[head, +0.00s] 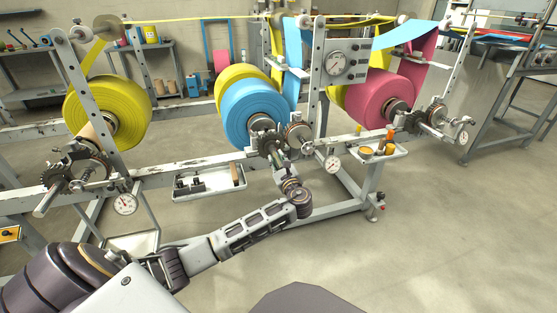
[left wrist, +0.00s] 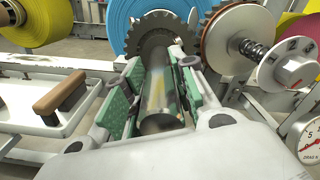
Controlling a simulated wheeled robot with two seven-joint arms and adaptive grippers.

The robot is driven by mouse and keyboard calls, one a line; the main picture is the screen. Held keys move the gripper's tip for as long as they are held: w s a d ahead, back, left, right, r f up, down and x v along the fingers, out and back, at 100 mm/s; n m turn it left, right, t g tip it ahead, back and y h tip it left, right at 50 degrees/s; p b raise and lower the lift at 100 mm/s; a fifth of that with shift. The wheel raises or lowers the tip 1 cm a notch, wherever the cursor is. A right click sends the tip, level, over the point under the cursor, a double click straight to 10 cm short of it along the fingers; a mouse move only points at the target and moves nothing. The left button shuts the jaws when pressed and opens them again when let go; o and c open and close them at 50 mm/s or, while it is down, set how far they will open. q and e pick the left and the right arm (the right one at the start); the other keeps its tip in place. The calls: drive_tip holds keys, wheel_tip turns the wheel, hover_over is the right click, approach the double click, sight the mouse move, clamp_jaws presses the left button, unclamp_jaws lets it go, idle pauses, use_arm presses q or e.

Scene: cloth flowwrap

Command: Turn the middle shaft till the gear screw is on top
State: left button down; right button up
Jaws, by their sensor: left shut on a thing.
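The middle shaft (left wrist: 158,100) is a smooth metal bar, its end facing me in the left wrist view. My left gripper (head: 281,160) is shut on it, with green pads on both sides of the bar. The toothed gear (left wrist: 152,32) sits right behind the fingers; it also shows in the head view (head: 268,145), in front of the blue roll (head: 250,110). I cannot make out the gear screw; part of the gear is hidden by my fingers and the shaft. My right gripper is not in view.
A brown rimmed wheel with a knob (left wrist: 290,68) and a dial gauge (head: 333,163) stand close to the right of the shaft. The floor in front is clear.

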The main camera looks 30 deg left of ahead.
use_arm(q)
drive_tip(key=n+p, duration=0.1)
drive_tip(key=n, duration=0.1)
drive_tip(key=shift+n, duration=0.4)
drive_tip(key=shift+f+n+p, duration=0.1)
drive_tip(key=shift+n+p, duration=0.2)
drive_tip(key=shift+n, duration=0.8)
drive_tip(key=shift+f+n, duration=0.1)
drive_tip(key=shift+n, duration=1.7)
drive_tip(key=shift+n+b, duration=0.3)
drive_tip(key=shift+n, duration=0.2)
drive_tip(key=shift+s, duration=0.1)
drive_tip(key=shift+n, duration=0.3)
